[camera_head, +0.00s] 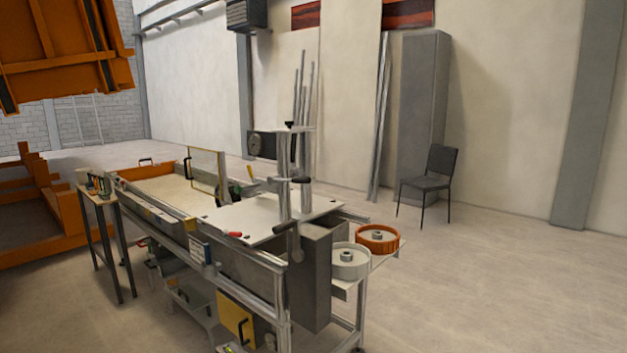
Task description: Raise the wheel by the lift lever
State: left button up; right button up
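The sandbed machine (245,262) stands in the middle of the view, with a long sand-filled bed (160,190) at its left part. A lever with a red grip (235,234) lies low at the near edge of the white top plate (262,216). A bent grey handle (294,243) hangs at the right end, and a dark knob (301,180) sticks out from the upright post. I cannot tell which of these is the lift lever. Neither of my grippers is in view.
A small side table (100,195) with small items stands left of the machine. Large orange frames (40,215) stand at the far left. A dark chair (428,180) and a grey cabinet (421,110) stand by the back wall. The floor at right is clear.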

aim_at(289, 180)
jog(key=i+l+u, duration=0.3)
jog(key=i+l, duration=0.2)
jog(key=i+l+u, duration=0.1)
jog(key=l, duration=0.3)
jog(key=i+l+u, duration=0.15)
jog(key=i+l, duration=0.15)
jog(key=i+l+u, duration=0.15)
jog(key=l, duration=0.25)
jog(key=i+l+u, duration=0.15)
jog(key=l, duration=0.2)
jog(key=i, duration=0.05)
